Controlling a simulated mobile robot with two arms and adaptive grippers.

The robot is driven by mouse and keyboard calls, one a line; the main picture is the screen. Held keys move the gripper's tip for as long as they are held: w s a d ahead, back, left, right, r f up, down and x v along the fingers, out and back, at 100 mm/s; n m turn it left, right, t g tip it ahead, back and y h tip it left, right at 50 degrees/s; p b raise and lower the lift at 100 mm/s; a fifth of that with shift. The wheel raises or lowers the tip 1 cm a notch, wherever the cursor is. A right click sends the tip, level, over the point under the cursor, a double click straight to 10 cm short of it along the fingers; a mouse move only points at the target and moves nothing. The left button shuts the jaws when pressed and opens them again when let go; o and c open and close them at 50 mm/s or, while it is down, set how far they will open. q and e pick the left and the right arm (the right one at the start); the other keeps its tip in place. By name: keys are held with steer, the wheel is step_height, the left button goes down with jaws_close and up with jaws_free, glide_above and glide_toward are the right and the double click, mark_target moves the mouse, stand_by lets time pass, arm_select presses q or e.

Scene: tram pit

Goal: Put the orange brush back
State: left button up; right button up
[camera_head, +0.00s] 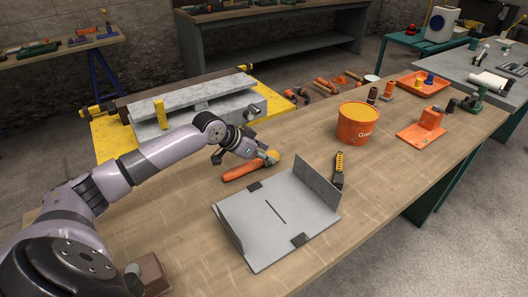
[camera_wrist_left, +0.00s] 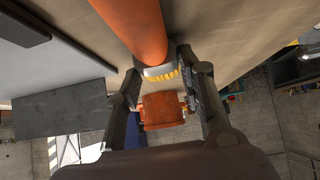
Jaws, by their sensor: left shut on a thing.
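The orange brush (camera_head: 243,169) has a thick orange handle and a pale yellow head. It is at the near-left part of the wooden workbench, behind the grey metal tray (camera_head: 262,226). My left gripper (camera_head: 267,156) is shut on the brush near its head, and the handle points left. In the left wrist view the orange handle (camera_wrist_left: 138,25) comes down from the top edge to a metal band and yellow end, between the fingers (camera_wrist_left: 166,74). I cannot tell whether the brush touches the bench. My right gripper is not in view.
An orange bucket (camera_head: 356,129) stands behind the tray, with a yellow-and-black tool (camera_head: 338,168) beside the tray. An orange tray (camera_head: 422,86) and an orange stand (camera_head: 423,128) are farther right. Bare bench top (camera_head: 400,165) shows at the right front.

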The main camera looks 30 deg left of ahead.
arm_select(q)
steer(key=o, duration=1.2)
steer(key=shift+f, duration=0.15)
steer(key=b+v, duration=0.1)
steer(key=v, duration=0.3)
steer(key=b+v, duration=0.2)
steer(key=v, duration=0.1)
steer(key=b+v, duration=0.1)
steer(key=v, duration=0.3)
steer(key=shift+s+a, duration=0.15)
steer(key=shift+a, duration=0.3)
steer(key=shift+w+d+r+b+v, duration=0.15)
steer(key=shift+b+v, duration=0.25)
steer(key=shift+v, duration=1.1)
steer(key=shift+w+d+r+b+v, duration=0.15)
steer(key=shift+b+v, duration=0.2)
steer(key=shift+v, duration=1.1)
steer(key=shift+s, duration=0.1)
